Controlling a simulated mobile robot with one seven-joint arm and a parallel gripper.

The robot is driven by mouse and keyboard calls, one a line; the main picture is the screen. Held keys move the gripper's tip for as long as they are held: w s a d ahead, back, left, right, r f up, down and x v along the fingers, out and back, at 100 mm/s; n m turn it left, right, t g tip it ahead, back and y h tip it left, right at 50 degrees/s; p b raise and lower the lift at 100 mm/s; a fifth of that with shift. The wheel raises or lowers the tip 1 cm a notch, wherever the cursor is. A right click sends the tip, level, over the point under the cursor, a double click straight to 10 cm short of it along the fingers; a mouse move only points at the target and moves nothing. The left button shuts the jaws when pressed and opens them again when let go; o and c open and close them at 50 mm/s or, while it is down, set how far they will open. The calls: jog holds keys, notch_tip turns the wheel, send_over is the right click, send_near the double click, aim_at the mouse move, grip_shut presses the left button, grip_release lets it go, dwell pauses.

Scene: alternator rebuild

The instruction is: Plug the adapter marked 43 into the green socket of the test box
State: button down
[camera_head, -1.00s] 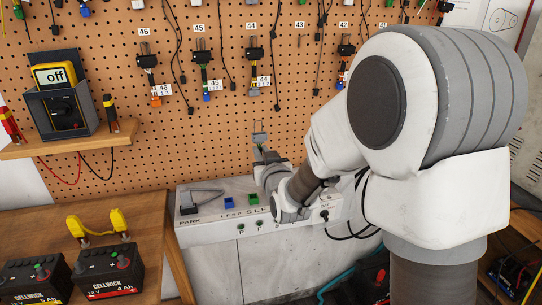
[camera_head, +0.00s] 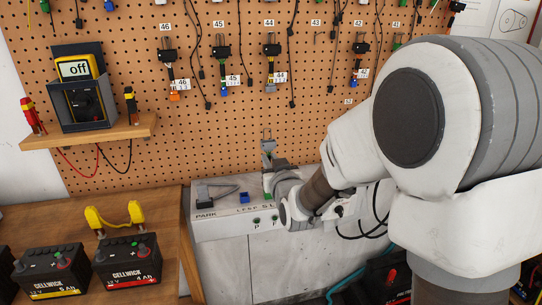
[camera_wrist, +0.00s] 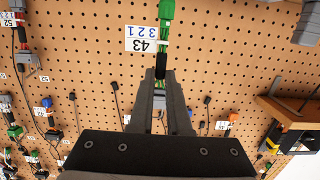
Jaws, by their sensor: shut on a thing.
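My gripper (camera_wrist: 160,82) is shut on the adapter marked 43, whose white tag (camera_wrist: 142,39) reads 43 in the wrist view. A green connector (camera_wrist: 167,10) is at the adapter's far end, and its dark body (camera_wrist: 161,66) passes between the fingers. In the head view my gripper (camera_head: 268,150) is above the back of the grey test box (camera_head: 222,228); the adapter is too small to make out there. The green socket (camera_head: 267,196) shows only in part beside my wrist. The blue socket (camera_head: 244,197) is to its left. My arm hides the box's right part.
The pegboard (camera_head: 110,165) behind holds several hanging adapters, among them 44 (camera_head: 270,75) and 45 (camera_head: 221,80). A meter (camera_head: 76,70) stands on a shelf at left.

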notch_tip(320, 180, down, 2)
jog(key=shift+f+b, duration=0.8)
jog(key=shift+b, duration=1.3)
dwell(1.9)
jog(key=c, duration=0.8)
grip_release()
jog(key=shift+s, duration=0.1)
